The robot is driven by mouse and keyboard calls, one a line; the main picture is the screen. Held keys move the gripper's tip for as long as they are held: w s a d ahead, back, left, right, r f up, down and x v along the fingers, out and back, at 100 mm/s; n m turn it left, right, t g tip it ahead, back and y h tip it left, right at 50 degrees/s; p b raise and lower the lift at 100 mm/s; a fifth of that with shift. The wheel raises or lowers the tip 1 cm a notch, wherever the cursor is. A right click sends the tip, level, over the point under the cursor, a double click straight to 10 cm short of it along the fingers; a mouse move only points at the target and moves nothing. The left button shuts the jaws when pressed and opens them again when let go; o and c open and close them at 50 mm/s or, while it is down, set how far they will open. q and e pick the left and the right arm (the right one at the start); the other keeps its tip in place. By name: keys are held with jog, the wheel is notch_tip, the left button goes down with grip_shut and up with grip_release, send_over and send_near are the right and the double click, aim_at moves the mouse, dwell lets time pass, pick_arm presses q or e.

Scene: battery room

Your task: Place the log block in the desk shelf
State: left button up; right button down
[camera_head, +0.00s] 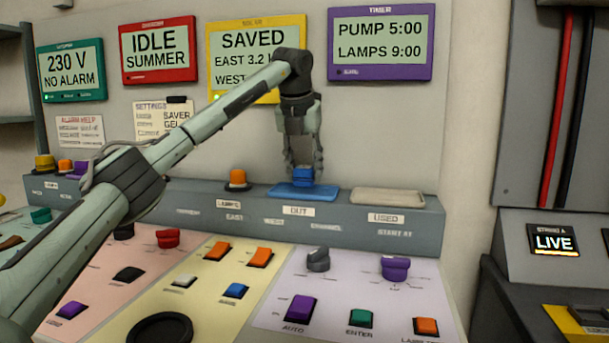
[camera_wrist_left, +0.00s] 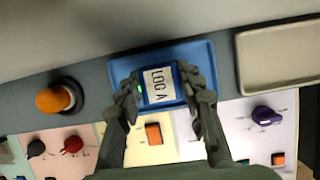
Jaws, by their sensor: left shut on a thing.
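The log block (camera_head: 303,176) is a small blue block. The blue tray also shows around the block in the left wrist view (camera_wrist_left: 122,68). My right gripper is not in view.
A grey tray (camera_head: 388,197) labelled "USED" sits right of the blue tray, and looks empty. An orange button (camera_head: 237,178) stands to its left. The sloped panel in front carries knobs and switches, including a purple knob (camera_head: 395,268). Display screens hang behind.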

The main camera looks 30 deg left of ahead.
pick_arm(q)
jog(key=shift+f, duration=0.7)
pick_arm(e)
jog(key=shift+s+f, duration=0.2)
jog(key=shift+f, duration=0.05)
pick_arm(q)
jog(key=shift+f, duration=0.1)
jog(key=o, duration=1.3)
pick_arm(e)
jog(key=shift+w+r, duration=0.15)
pick_arm(q)
jog(key=shift+r, duration=0.3)
jog(key=v, duration=1.1)
jog(key=shift+s+r, duration=0.15)
jog(key=shift+r, duration=0.15)
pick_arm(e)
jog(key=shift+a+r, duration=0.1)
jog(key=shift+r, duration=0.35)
